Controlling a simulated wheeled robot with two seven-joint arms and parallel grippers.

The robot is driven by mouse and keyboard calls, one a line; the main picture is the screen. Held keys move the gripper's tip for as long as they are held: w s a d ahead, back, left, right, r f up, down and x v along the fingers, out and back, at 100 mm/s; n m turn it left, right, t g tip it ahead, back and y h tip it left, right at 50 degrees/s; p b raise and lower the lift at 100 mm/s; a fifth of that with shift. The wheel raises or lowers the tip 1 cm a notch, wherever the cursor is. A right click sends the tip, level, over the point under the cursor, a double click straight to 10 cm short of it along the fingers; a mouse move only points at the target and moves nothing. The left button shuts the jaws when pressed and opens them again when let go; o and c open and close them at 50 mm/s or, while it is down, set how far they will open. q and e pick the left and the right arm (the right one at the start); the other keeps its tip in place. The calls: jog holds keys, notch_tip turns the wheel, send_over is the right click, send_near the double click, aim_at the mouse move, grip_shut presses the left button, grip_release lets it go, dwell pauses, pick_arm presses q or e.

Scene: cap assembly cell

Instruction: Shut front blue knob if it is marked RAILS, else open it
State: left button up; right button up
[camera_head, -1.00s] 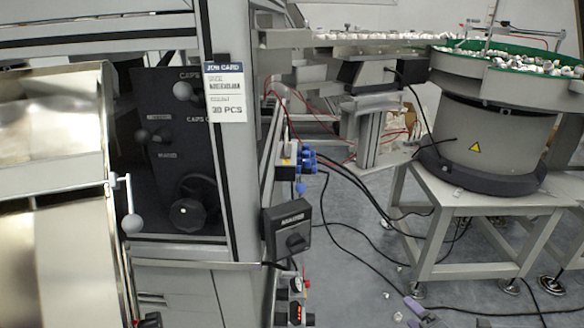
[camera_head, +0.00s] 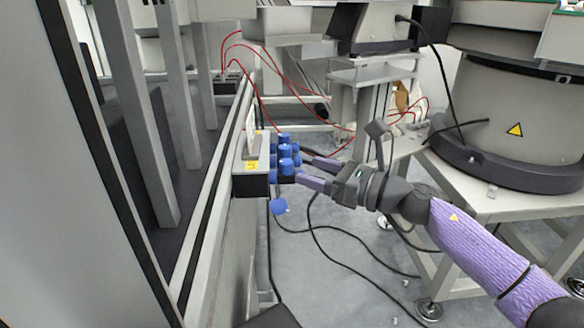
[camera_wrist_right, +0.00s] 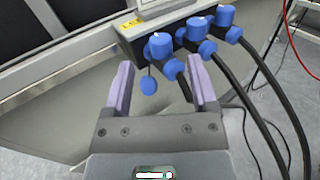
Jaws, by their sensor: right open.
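Several blue knobs (camera_head: 286,165) stick out of a dark box (camera_head: 250,186) on the machine's side rail. In the right wrist view three blue knobs sit in a row; the nearest one (camera_wrist_right: 160,46) lies between the lines of my fingers, just beyond the tips. Each knob has a small white mark on its top. My right gripper (camera_head: 309,172) is open and empty, its purple fingers pointing at the knobs. It also shows in the right wrist view (camera_wrist_right: 161,75). I cannot read RAILS or any other marking on the box. My left gripper is out of view.
Black hoses (camera_wrist_right: 256,85) run from the knobs. A yellow label (camera_wrist_right: 131,23) is on the box. The feeder bowl's stand (camera_head: 500,205) is at right; red wires (camera_head: 262,75) run behind.

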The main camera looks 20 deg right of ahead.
aim_at(286, 167)
jog(key=b+x, duration=0.1)
jog(key=x, duration=0.3)
jog(key=shift+w+a, duration=0.15)
grip_shut()
